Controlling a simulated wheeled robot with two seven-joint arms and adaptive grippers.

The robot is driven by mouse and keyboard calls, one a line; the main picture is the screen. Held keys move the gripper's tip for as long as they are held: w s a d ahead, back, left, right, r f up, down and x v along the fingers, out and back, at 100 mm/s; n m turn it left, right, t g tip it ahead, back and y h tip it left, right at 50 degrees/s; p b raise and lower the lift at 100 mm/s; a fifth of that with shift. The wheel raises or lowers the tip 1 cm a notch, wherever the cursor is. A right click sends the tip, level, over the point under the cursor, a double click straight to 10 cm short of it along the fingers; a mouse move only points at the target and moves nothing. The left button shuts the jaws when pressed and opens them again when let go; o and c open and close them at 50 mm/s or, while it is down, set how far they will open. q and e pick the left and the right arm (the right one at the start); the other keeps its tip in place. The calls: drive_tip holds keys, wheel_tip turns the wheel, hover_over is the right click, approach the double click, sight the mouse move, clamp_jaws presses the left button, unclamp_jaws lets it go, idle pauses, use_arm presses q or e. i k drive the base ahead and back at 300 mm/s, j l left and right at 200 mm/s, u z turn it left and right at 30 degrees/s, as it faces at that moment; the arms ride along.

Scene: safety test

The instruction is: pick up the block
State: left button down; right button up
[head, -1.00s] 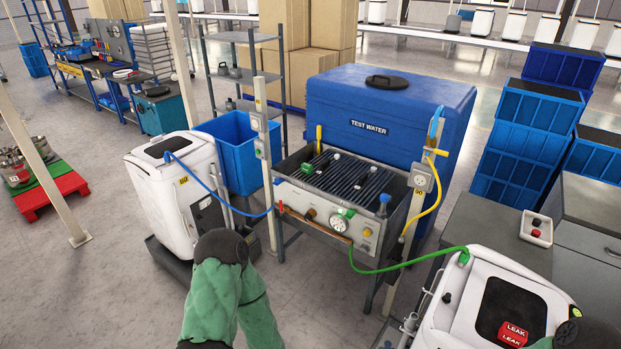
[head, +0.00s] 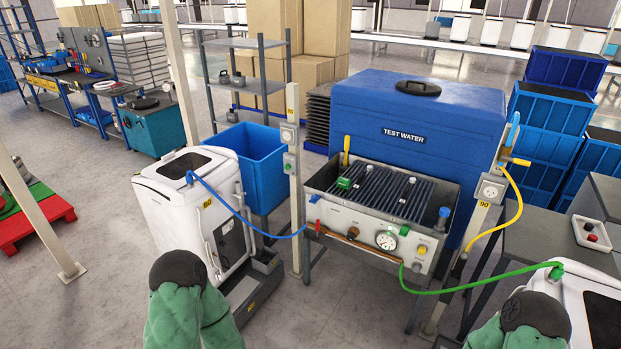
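A small green block-like piece (head: 345,183) sits on the dark slatted top of the test bench (head: 318,207), near its left end. The red block marked LEAK, seen earlier on the right white machine (head: 567,287), is outside the frame now. My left arm's green-sleeved part (head: 185,318) shows at the bottom left, and my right arm's green-sleeved part (head: 490,335) at the bottom right. Neither gripper is in view, so I cannot see what they hold.
A blue TEST WATER tank (head: 420,110) stands behind the bench. A white machine (head: 165,205) is at left, with a blue hose to the bench. A green hose (head: 470,287) crosses to the right machine. A white tray (head: 594,232) holds small red and dark pieces.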

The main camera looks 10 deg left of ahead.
sight(344, 184)
drive_tip(key=i+j+u, duration=0.1)
drive_tip(key=i+j, duration=0.25)
drive_tip(key=i, duration=0.2)
drive_tip(key=i+j+u, duration=0.15)
drive_tip(key=i+j, duration=0.2)
drive_tip(key=i, duration=0.15)
